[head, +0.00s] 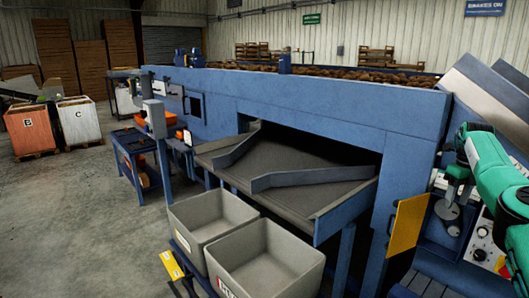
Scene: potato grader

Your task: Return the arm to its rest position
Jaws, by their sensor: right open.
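My right arm, with green and white links, comes in at the right edge of the head view. My right gripper (450,208) is small and dark at its end, in front of the blue machine's right part. It is open and nothing shows between its fingers. It is close to the yellow panel (408,223) in the picture; I cannot tell whether they touch. My left gripper is not in view.
The blue grader (330,112) carries potatoes (330,72) along its top. A grey chute (300,195) slopes above two empty grey bins (262,262). A control panel (484,240) is beside my right arm.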

